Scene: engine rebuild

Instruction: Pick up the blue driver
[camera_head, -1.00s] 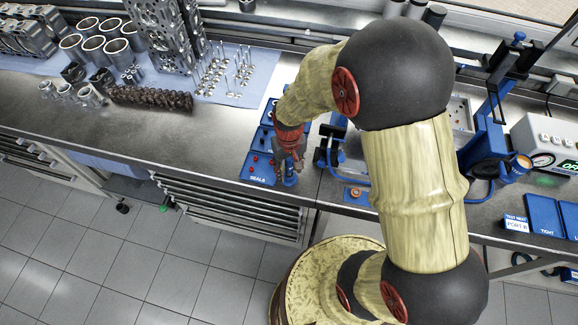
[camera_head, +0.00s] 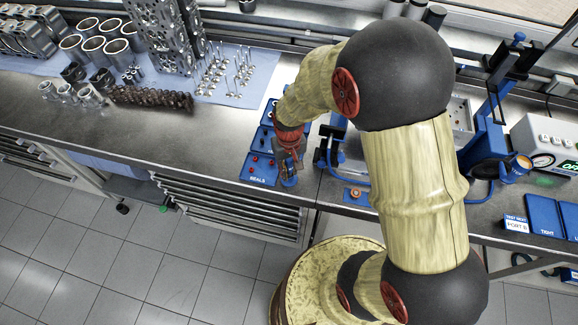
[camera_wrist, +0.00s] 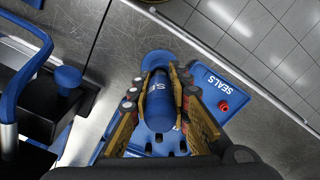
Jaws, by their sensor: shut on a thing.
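The blue driver (camera_wrist: 160,103) is a blue cylinder with a pale letter on its side and a wider round blue end (camera_wrist: 156,58). In the wrist view it lies between the two fingers of my gripper (camera_wrist: 160,80), which is shut on it. In the head view my gripper (camera_head: 289,166) is at the bench's front edge, beside the blue SEALS tray. Only a small blue part of the driver (camera_head: 289,183) shows below the fingers there. I cannot tell whether it touches the bench.
The blue SEALS tray (camera_head: 256,178) holds small red parts, right beside my gripper. A blue-framed fixture (camera_head: 332,152) stands close on the right. Valves (camera_head: 232,75) and a camshaft (camera_head: 150,97) lie farther left. Bare bench lies front left.

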